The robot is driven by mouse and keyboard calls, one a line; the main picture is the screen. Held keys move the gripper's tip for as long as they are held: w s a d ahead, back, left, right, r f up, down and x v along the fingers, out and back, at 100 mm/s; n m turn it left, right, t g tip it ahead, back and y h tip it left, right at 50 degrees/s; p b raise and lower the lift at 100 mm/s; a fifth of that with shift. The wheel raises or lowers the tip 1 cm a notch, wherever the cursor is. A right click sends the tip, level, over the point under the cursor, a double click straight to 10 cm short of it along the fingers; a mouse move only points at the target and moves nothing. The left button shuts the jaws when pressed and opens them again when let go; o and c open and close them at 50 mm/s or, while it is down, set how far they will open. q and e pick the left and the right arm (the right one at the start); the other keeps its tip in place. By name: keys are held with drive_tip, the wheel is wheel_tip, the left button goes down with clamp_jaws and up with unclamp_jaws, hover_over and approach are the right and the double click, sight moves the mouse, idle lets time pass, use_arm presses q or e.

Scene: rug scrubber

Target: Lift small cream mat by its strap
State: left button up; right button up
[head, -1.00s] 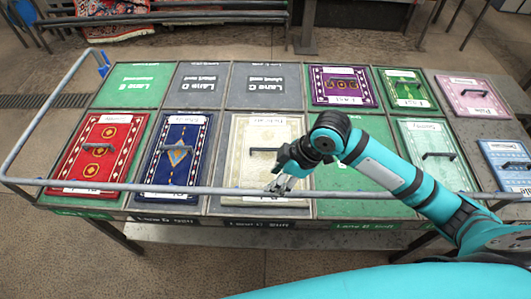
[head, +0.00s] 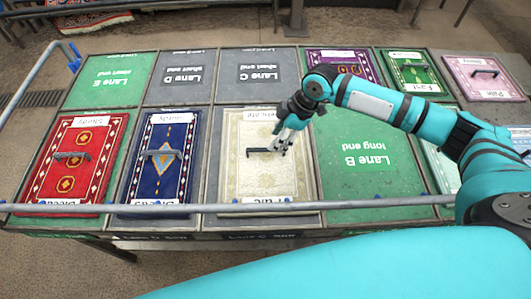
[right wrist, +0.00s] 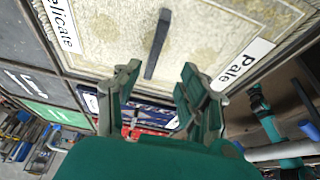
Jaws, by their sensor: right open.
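The small cream mat (head: 258,180) lies flat in its grey-edged lane on the table, with white labels at its far and near ends. Its dark strap (head: 257,152) runs across the middle of the mat. My right gripper (head: 281,143) is open and empty over the mat, by the right end of the strap in the head view. In the right wrist view the strap (right wrist: 157,45) stands ahead of the open fingers (right wrist: 157,82), roughly in line with the gap between them. I cannot tell the exact height above it. My left gripper is not in view.
A blue mat (head: 160,165) and a red mat (head: 75,165) lie to the left. The green Lane B (head: 365,175) on the right is bare. A grey rail (head: 170,208) runs along the table's front. Purple (head: 345,65), green (head: 414,75) and pink mats (head: 483,78) lie behind.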

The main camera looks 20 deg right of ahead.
sight(266, 149)
drive_tip(key=x, duration=0.3)
drive_tip(key=shift+w+a+f+p, duration=0.1)
drive_tip(key=shift+f+p, duration=0.05)
drive_tip(key=shift+p, duration=0.15)
drive_tip(key=x, duration=0.2)
drive_tip(key=p+x, duration=0.1)
drive_tip(key=x, duration=0.1)
drive_tip(key=shift+w+a+f, duration=0.1)
drive_tip(key=shift+w, duration=0.35)
drive_tip(key=shift+a+f, duration=0.1)
drive_tip(key=shift+f, duration=0.2)
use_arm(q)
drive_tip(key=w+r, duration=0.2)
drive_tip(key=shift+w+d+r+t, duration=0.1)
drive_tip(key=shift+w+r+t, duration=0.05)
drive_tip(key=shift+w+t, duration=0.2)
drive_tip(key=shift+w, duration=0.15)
use_arm(e)
drive_tip(key=shift+c, duration=0.6)
drive_tip(key=c, duration=0.4)
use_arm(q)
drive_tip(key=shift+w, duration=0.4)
use_arm(e)
clamp_jaws()
